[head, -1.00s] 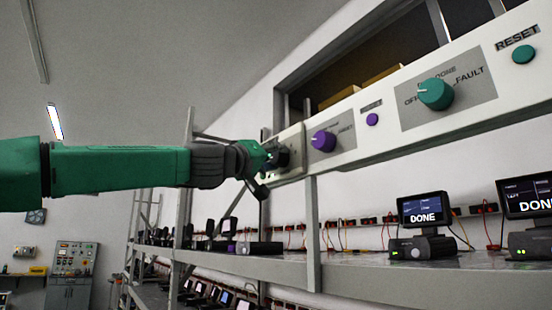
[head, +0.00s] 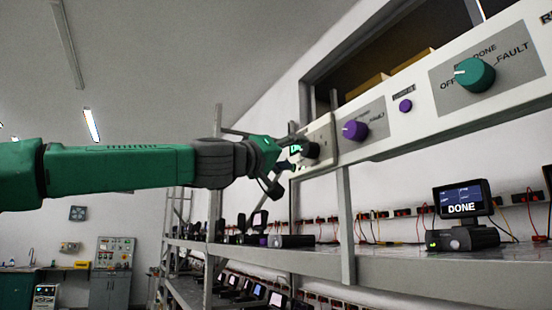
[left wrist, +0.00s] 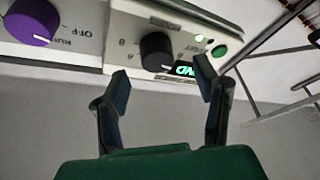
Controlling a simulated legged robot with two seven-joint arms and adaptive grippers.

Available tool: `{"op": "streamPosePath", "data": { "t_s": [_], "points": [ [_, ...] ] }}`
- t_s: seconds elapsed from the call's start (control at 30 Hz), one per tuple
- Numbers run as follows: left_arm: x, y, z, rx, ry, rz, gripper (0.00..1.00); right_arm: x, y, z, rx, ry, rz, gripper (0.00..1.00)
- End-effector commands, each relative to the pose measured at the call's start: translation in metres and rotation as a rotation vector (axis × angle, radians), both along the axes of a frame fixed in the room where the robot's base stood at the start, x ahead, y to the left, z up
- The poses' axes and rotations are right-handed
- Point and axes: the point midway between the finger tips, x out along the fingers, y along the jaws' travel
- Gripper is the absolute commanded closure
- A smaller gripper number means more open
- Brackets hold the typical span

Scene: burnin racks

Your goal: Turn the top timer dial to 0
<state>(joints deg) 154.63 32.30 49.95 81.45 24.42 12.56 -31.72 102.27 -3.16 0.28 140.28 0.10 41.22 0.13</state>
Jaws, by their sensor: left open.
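A black dial (left wrist: 157,52) with a white pointer mark sits on a pale control box (left wrist: 120,25), beside a lit green display (left wrist: 186,70) and a green button (left wrist: 219,50). In the head view the black dial (head: 311,150) is at the far end of the panel row. My left gripper (left wrist: 163,82) is open and empty, its two fingers spread just short of the dial, which shows beyond and between the tips. I see no contact. In the head view my left gripper (head: 285,168) is beside the box. My right gripper is not in view.
A purple knob (head: 355,130) and a teal knob (head: 474,74) sit on the long panel (head: 400,140). Below, a shelf (head: 390,263) holds devices, including a screen reading DONE (head: 461,198). A metal upright (head: 346,225) stands under the panel.

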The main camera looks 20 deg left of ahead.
Motion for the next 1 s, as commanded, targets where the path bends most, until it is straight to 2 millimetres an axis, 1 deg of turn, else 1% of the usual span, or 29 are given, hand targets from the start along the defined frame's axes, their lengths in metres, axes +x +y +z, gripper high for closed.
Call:
{"op": "streamPosePath", "data": {
  "t_s": [0.03,0.2,0.3,0.4,1.0],
  "points": [
    [-0.010,0.005,-0.003,-0.001,-0.002,-0.001,0.44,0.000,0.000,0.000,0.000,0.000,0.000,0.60],
    [-0.037,0.017,-0.013,-0.001,-0.001,0.000,0.44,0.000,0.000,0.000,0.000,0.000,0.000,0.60],
    [-0.048,0.022,-0.018,0.000,0.001,-0.001,0.44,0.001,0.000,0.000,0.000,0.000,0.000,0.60],
    [-0.054,0.025,-0.021,0.000,0.002,0.000,0.44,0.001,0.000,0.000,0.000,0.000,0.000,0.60],
    [-0.056,0.026,-0.022,0.000,0.003,0.000,0.44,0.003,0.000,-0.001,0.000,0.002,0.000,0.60]
  ]
}}
